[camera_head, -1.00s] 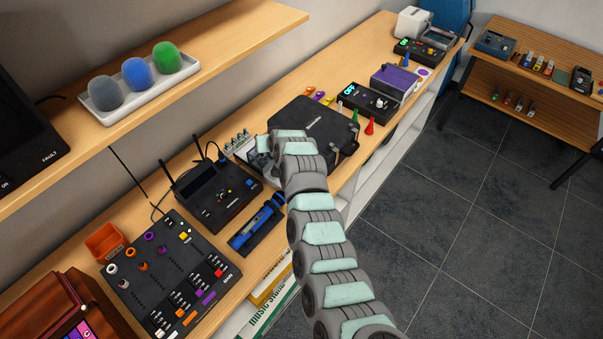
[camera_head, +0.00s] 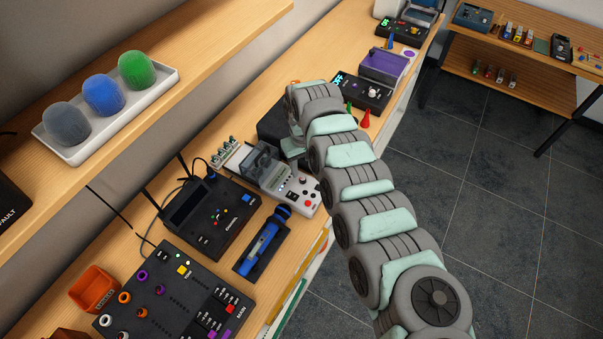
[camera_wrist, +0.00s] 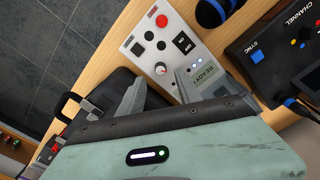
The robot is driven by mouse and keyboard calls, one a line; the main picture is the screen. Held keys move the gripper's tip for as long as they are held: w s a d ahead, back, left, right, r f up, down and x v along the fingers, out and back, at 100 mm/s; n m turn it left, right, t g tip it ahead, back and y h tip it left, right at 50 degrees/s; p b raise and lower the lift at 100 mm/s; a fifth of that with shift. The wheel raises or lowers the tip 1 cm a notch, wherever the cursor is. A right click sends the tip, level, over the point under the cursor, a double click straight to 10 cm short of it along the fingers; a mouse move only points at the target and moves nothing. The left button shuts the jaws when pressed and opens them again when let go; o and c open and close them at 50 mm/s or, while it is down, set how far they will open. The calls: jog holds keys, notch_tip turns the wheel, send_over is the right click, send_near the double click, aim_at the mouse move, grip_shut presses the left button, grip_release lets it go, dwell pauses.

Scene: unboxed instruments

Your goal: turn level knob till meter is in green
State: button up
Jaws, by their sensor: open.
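I cannot read a "level" label on any knob, and no meter with a green zone can be made out. A white device (camera_head: 303,195) with a clear cover stands beside the black case. In the wrist view the white device (camera_wrist: 180,38) shows a small pale knob (camera_wrist: 160,69), red and black buttons, and a display (camera_wrist: 205,72) reading "READY". My gripper (camera_wrist: 157,82) is open and empty, its fingertips appearing either side of and just below the knob in the picture. Contact with the knob cannot be told.
A black console with antennas (camera_head: 208,215), a blue tool in a black tray (camera_head: 263,243) and a mixer panel (camera_head: 180,300) stand nearer on the bench. The black case (camera_head: 272,126) lies partly behind my arm. A black box with a green display (camera_head: 362,94) stands farther along.

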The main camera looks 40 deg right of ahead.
aim_at(303, 178)
notch_tip(303, 178, down, 5)
jog(key=shift+f, duration=0.1)
dwell(0.3)
grip_shut()
dwell(0.5)
